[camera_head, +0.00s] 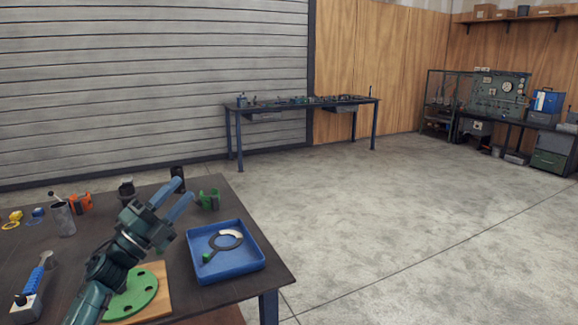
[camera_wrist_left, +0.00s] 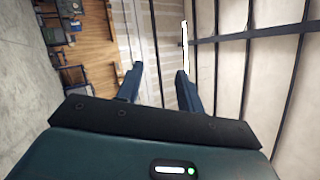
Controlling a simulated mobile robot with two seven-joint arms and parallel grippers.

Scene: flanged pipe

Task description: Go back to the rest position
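My left gripper (camera_head: 176,195) is raised above the dark workbench (camera_head: 215,200) in the head view, its two blue fingers apart with nothing between them. In the left wrist view its fingers (camera_wrist_left: 158,85) are also apart and empty, with the room's wall behind them. Beneath my left arm a green flange disc (camera_head: 138,292) lies on a wooden board (camera_head: 158,306), partly hidden by the arm. A blue tray (camera_head: 258,258) to the right holds a ring-shaped tool (camera_head: 226,240) with a green end. My right gripper is in neither view.
A green clamp-like part (camera_head: 208,199) and an orange one (camera_head: 80,203) stand on the bench. A metal cup (camera_head: 64,220) and a blue-handled tool (camera_head: 38,277) are at the left. The floor (camera_head: 380,230) right of the bench is clear; another bench (camera_head: 300,104) stands far back.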

